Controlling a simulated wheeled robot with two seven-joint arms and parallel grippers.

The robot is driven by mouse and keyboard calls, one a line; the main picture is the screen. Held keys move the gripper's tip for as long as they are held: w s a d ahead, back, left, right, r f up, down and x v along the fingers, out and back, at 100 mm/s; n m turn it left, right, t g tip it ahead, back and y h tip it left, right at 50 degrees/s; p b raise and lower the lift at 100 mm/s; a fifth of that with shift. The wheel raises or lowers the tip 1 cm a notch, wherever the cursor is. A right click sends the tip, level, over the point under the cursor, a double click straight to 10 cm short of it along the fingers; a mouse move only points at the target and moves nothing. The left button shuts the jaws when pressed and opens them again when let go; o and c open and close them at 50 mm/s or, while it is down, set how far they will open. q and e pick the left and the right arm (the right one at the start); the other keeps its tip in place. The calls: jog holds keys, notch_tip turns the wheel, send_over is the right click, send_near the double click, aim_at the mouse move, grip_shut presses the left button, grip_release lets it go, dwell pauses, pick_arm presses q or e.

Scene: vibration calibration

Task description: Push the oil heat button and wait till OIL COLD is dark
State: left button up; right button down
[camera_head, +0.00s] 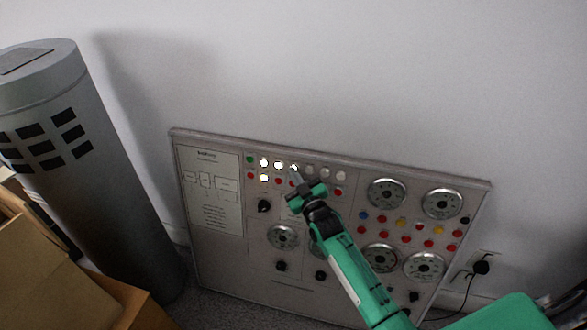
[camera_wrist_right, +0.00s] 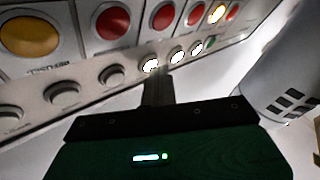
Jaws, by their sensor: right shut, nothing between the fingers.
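The grey control panel (camera_head: 215,245) leans against the wall. Its top row has a green button (camera_head: 250,159), three bright white lit buttons (camera_head: 264,162), then several unlit pale ones (camera_head: 325,173). The row below has red lamps and one lit yellowish lamp (camera_head: 264,178), which also glows in the right wrist view (camera_wrist_right: 217,14). Labels are too small or blurred to read, so I cannot tell which is oil heat or OIL COLD. My right gripper (camera_head: 297,178) is shut and empty, its tips at the third lit button (camera_wrist_right: 150,65); contact is unclear. My left gripper is out of view.
Round dials (camera_head: 387,194) and coloured lamps fill the panel's right side. A tall grey cylinder (camera_head: 105,180) stands to the left, with cardboard boxes (camera_head: 45,265) in front of it. A plug with a cord (camera_head: 481,267) is at the wall on the right.

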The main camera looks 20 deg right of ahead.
jog(key=shift+s+a+r+p, duration=0.1)
jog(key=shift+s+a+p, duration=0.25)
jog(key=shift+s+p, duration=0.25)
jog(key=s+a+p, duration=0.2)
jog(key=s+r+p, duration=0.1)
jog(key=s, duration=0.1)
jog(key=shift+a, duration=0.4)
dwell(0.5)
